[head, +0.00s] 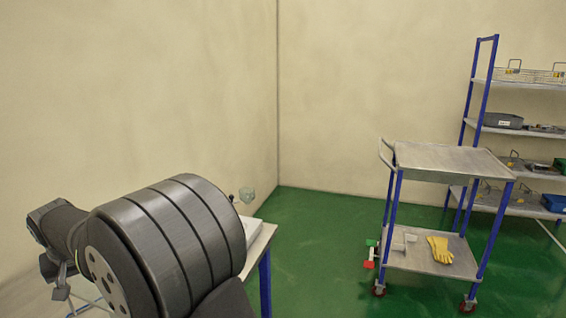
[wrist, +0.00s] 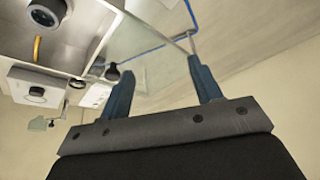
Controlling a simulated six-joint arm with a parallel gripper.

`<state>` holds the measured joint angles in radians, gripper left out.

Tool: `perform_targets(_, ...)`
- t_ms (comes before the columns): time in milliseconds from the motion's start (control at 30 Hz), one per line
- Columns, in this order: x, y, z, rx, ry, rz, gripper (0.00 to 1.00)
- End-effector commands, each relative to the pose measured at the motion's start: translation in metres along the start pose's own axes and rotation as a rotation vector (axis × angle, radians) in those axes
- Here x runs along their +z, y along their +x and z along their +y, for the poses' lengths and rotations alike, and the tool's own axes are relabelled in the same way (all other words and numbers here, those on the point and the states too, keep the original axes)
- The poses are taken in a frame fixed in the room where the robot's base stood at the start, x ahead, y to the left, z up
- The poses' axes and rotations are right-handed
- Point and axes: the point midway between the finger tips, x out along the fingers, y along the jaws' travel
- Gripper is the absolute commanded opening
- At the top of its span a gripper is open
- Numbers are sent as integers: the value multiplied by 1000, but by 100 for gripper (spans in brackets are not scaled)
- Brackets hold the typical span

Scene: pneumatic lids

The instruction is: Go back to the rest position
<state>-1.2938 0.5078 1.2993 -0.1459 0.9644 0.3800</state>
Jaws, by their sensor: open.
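My gripper (wrist: 160,67) shows in the wrist view with its two blue fingers well apart and nothing between them. Behind the fingers is open space with a pale wall and a clear, blue-edged panel (wrist: 145,35). In the head view my grey arm fills the lower left, and I cannot make out the fingers clearly there. The rest position itself has no visible mark.
A table corner (head: 262,236) with a white box (head: 251,230) and a clear glass-like item (head: 246,195) sits partly behind my arm. A trolley (head: 450,162) holding yellow gloves (head: 439,250) and shelves (head: 535,135) stand right. Green floor between is clear.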

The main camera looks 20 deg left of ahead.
Motion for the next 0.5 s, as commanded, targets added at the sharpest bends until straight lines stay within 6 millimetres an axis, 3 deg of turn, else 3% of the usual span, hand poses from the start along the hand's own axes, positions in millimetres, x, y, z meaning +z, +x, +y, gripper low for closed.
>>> perform_targets(500,-13,36,-93,-39,-97,-1,58)
